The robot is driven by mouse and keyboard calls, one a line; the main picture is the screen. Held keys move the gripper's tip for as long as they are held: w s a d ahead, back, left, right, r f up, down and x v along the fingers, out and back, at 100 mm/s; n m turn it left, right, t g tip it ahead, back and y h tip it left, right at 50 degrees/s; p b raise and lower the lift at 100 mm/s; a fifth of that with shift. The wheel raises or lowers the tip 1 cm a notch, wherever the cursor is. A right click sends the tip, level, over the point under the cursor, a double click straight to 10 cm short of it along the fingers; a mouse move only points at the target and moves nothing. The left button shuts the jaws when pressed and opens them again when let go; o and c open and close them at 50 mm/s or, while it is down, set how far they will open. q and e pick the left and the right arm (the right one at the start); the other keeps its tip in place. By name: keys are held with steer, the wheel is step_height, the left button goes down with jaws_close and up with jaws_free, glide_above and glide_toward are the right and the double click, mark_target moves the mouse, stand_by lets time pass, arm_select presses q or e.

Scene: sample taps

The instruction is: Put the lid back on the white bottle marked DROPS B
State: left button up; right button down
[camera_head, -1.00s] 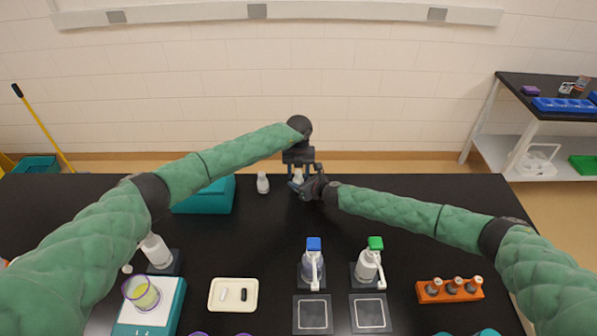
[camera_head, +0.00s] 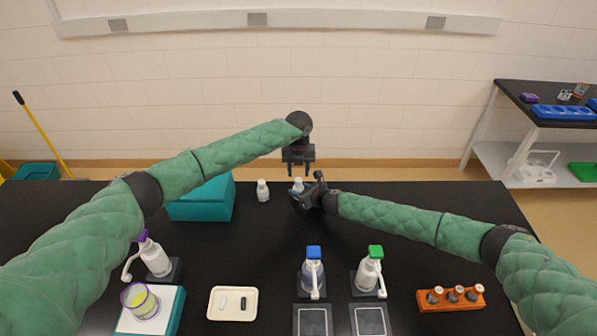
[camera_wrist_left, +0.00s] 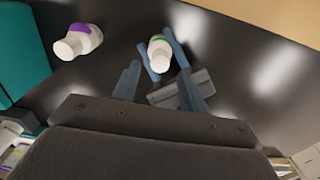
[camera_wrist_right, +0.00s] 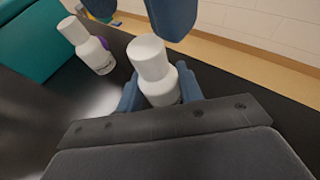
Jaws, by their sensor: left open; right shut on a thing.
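My right gripper (camera_head: 314,196) is shut on a small white bottle (camera_head: 298,184) near the table's back edge. A second white bottle (camera_head: 263,191), with a purple label and a white top (camera_wrist_left: 68,48), stands to the left. I cannot read DROPS B on either.
A teal box (camera_head: 202,201) stands left of the bottles. Pump bottles with purple, blue (camera_head: 313,272) and green heads stand nearer, with a cream tray (camera_head: 232,313), a beaker (camera_head: 141,301) and an orange vial rack (camera_head: 450,302). The middle of the black table is clear.

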mark_target(298, 179)
arm_select(q)
steer(key=shift+r, duration=1.75)
steer(key=shift+f, duration=0.1)
steer(key=shift+f, duration=3.95)
jaws_close()
steer(key=shift+o, duration=0.4)
jaws_free()
